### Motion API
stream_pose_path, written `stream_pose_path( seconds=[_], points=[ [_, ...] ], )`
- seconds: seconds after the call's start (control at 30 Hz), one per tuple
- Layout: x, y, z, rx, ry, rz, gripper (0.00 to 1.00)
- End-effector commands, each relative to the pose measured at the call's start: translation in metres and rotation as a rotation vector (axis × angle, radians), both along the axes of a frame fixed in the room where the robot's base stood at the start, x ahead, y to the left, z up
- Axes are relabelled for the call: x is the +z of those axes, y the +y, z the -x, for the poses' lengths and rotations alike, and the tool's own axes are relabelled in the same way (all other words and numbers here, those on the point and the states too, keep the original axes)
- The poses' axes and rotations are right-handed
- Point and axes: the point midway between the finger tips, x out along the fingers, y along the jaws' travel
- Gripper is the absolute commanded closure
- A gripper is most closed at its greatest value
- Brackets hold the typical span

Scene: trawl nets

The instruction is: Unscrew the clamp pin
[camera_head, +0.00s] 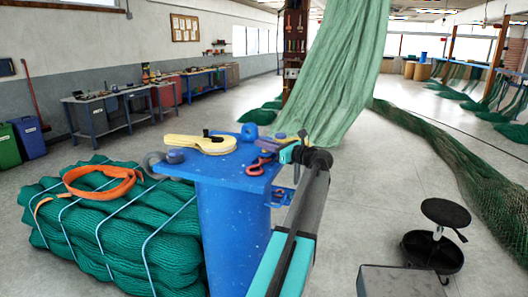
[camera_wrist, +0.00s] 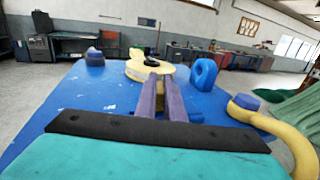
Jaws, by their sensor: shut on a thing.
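The yellow clamp (camera_head: 200,144) lies on the blue top plate of a post. Its black pin (camera_head: 206,132) stands up from it. In the wrist view the clamp (camera_wrist: 136,70) is ahead, and the dark pin (camera_wrist: 151,58) shows at the far end of my purple fingers. My gripper (camera_head: 270,142) reaches over the plate from the right; it also shows in the wrist view (camera_wrist: 161,78). The fingers are close together and shut on the pin. The exact contact at the tips is hard to see.
A green net bale (camera_head: 115,225) lies beside the post. A black stool (camera_head: 445,213) stands at right.

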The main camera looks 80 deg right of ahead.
Motion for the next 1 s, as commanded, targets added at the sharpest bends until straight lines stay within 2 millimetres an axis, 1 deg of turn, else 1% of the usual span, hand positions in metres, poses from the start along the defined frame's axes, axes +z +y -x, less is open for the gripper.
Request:
stream_pose_path(
  seconds=[0.03,0.6,1.0],
  points=[
    [-0.0099,-0.0032,0.0014,0.028,0.008,-0.004,1.0],
    [-0.0097,-0.0011,0.0008,0.314,0.009,-0.007,1.0],
    [-0.008,0.001,0.0002,0.441,0.009,-0.007,1.0]
  ],
)
